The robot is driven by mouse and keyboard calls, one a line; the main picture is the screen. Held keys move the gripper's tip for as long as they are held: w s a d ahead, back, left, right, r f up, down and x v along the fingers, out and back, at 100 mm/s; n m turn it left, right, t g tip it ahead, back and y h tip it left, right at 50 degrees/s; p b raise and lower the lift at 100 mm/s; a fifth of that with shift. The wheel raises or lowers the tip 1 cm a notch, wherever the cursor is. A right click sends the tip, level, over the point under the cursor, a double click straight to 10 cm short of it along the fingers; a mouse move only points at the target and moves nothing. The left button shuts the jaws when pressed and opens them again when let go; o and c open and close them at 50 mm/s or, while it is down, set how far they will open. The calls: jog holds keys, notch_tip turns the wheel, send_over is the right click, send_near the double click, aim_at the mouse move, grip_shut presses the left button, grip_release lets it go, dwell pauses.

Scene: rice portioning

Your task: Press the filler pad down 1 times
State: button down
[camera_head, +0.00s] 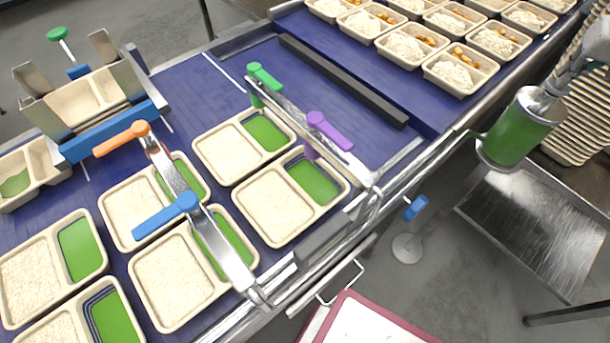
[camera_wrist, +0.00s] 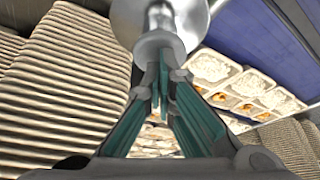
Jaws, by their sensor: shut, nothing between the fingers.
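In the wrist view my gripper (camera_wrist: 163,78) has its teal fingers together, with nothing held between them. A round steel part (camera_wrist: 185,20) with a central stem is just beyond the fingertips; I cannot tell whether they touch. In the head view a green cylinder with a steel top (camera_head: 516,130) stands at the right beside the conveyor. Grey parts that look like my gripper (camera_head: 566,78) come close to its top from the upper right. I cannot tell for certain which part is the filler pad. A blue-topped piece (camera_head: 416,208) on a round base stands lower left of the cylinder.
The blue conveyor (camera_head: 340,105) carries trays with white and green contents (camera_head: 290,200). Rails with coloured handles (camera_head: 330,130) cross above it. Filled trays (camera_head: 460,70) stand at the upper right. Stacked trays (camera_head: 575,120) are close to the cylinder; they also show in the wrist view (camera_wrist: 65,90).

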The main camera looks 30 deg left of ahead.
jog(key=shift+r, duration=1.6)
notch_tip(320, 180, up, 6)
dwell(0.7)
